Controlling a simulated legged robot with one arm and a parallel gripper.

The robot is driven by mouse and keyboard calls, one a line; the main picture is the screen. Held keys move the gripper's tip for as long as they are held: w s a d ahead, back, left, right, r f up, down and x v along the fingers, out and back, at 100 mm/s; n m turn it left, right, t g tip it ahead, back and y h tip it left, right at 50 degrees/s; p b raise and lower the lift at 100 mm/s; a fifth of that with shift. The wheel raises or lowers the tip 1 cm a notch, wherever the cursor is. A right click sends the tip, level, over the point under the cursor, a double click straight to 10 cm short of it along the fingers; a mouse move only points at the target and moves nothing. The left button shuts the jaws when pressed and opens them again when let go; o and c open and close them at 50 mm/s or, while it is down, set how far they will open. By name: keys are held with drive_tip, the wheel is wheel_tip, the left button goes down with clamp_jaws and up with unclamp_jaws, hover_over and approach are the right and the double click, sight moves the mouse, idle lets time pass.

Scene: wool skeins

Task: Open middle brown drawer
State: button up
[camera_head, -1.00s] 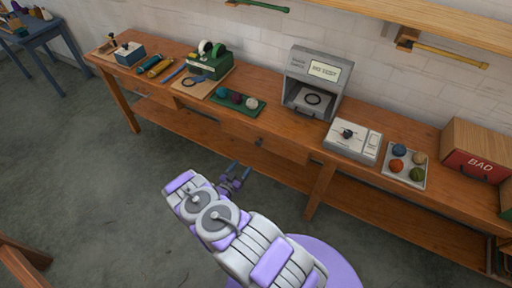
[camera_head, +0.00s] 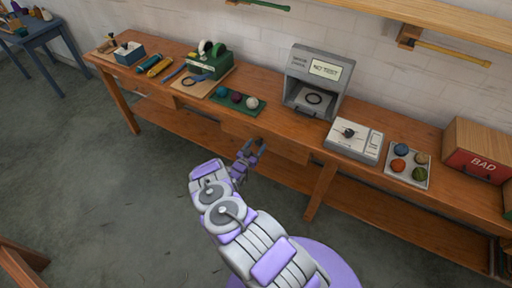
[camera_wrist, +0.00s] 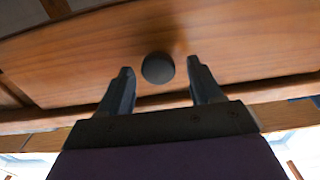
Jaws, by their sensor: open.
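The middle brown drawer (camera_head: 283,152) is set in the front of the long wooden bench. It looks closed. Its front (camera_wrist: 95,57) fills much of the wrist view, with a round dark knob (camera_wrist: 158,68) on it. My gripper (camera_head: 252,148) is at the drawer front in the head view. In the wrist view my gripper (camera_wrist: 161,76) is open, with one finger on each side of the knob and visible gaps between. The knob is hidden behind my gripper in the head view.
A lower shelf (camera_head: 378,205) runs beneath. The floor in front is clear.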

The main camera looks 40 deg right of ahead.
clamp_jaws()
idle(0.6)
